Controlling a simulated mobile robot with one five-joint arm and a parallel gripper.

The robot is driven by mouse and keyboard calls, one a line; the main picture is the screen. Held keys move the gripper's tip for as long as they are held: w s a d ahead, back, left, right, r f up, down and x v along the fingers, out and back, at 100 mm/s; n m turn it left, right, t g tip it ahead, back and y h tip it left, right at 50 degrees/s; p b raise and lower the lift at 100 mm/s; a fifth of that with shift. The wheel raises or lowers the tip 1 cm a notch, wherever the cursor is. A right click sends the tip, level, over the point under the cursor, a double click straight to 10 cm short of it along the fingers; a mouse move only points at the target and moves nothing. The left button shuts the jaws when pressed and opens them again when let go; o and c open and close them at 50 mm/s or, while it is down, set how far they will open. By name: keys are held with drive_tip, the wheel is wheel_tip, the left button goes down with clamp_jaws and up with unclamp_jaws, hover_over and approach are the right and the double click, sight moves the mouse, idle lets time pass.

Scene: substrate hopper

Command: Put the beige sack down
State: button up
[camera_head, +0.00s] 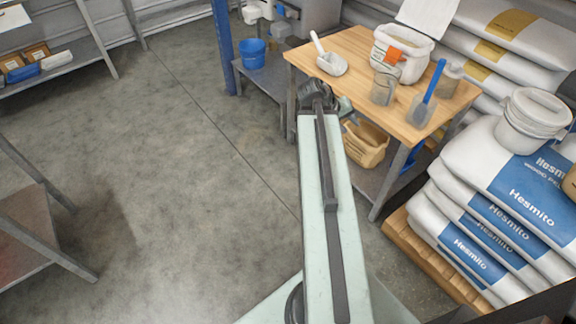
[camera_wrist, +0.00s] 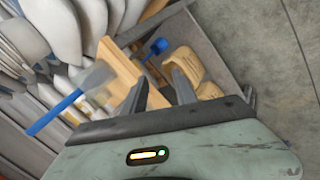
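A cream, open-topped sack with an orange label (camera_head: 403,50) stands upright on the wooden worktable (camera_head: 352,42); it is the closest match I see to a beige sack. I cannot tell it apart in the wrist view. My gripper (camera_wrist: 160,80) has its two dark fingers spread, with no object visible between them. Beyond the fingers are the table's corner and a tan bin (camera_wrist: 187,62) on the lower shelf. In the head view my gripper (camera_head: 318,92) is at the table's near-left edge, apart from the sack; its fingers are hard to make out there.
A white scoop (camera_head: 330,62), a clear container (camera_head: 384,87) and a blue-handled tool (camera_head: 428,98) are on the table. The tan bin (camera_head: 366,145) sits below. Stacked Hesmito sacks (camera_head: 500,195) on a pallet (camera_head: 425,245) stand right.

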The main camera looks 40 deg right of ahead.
drive_tip(key=w+a+f+n+t+y, duration=0.1)
drive_tip(key=w+a+f+y, duration=0.1)
drive_tip(key=w+a, duration=0.5)
drive_tip(key=w+a+f+n+t+y, duration=0.15)
drive_tip(key=w+a, duration=0.25)
drive_tip(key=a, duration=0.7)
drive_tip(key=w+a+f+n+y, duration=0.1)
drive_tip(key=a+n+y, duration=0.1)
drive_tip(key=a, duration=1.2)
drive_tip(key=w+a+f+n+y, duration=0.1)
drive_tip(key=a+n+y, duration=0.1)
drive_tip(key=a, duration=1.3)
drive_tip(key=shift+w+a+g, duration=0.3)
drive_tip(key=shift+w+g, duration=0.1)
drive_tip(key=shift+g, duration=0.05)
